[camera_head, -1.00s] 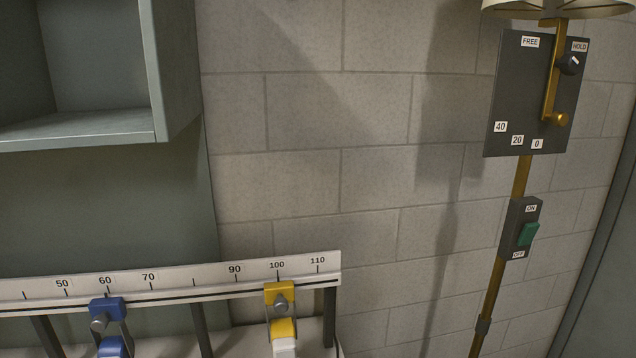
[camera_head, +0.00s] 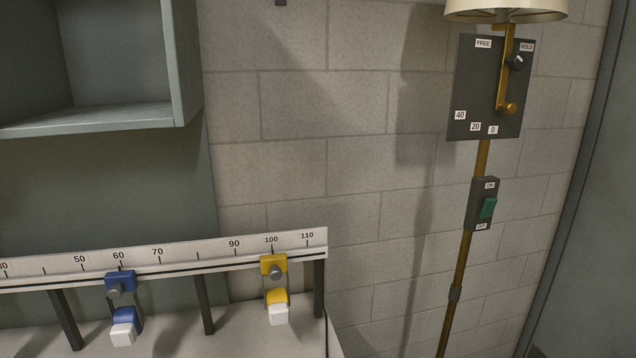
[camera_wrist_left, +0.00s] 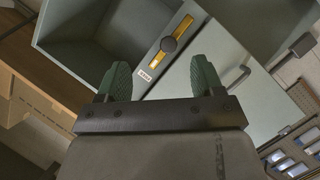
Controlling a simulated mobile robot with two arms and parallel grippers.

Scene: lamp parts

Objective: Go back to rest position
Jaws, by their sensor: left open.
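My left gripper (camera_wrist_left: 156,82) shows in the left wrist view with its two green fingers spread apart and nothing between them. Neither gripper shows in the head view. The floor lamp (camera_head: 464,250) stands upright at the right there, with its shade (camera_head: 507,10) cut off at the top.
A white scale rail (camera_head: 195,256) runs across the lower left, with a blue clamp (camera_head: 120,283) near 60 and a yellow clamp (camera_head: 273,266) near 100. An open grey shelf (camera_head: 90,120) hangs above it. The block wall (camera_head: 330,160) between rail and lamp is bare.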

